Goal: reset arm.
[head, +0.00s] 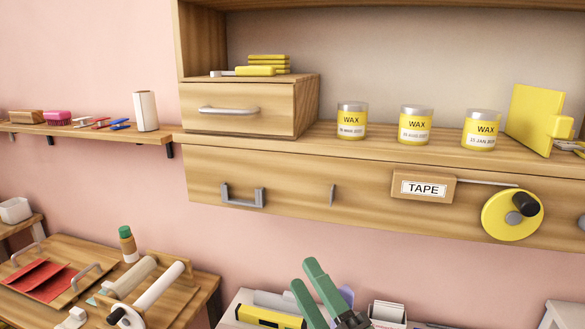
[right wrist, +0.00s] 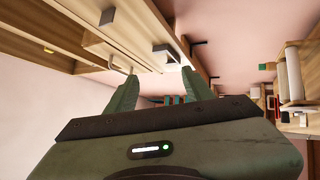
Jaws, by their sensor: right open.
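My right gripper (head: 304,273) shows at the bottom centre of the head view, with two green fingers pointing up. Its fingers also show in the right wrist view (right wrist: 159,80), spread apart with nothing between them. The gripper is open and empty, in front of the pink wall and below the wooden shelf unit. My left gripper is not in view.
The shelf unit (head: 280,190) holds several wax jars, including one in the middle (head: 416,125), and a drawer box (head: 245,108). A yellow tape roll (head: 512,215) hangs at right. A wooden table (head: 190,300) with rollers stands lower left. Items lie below the gripper.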

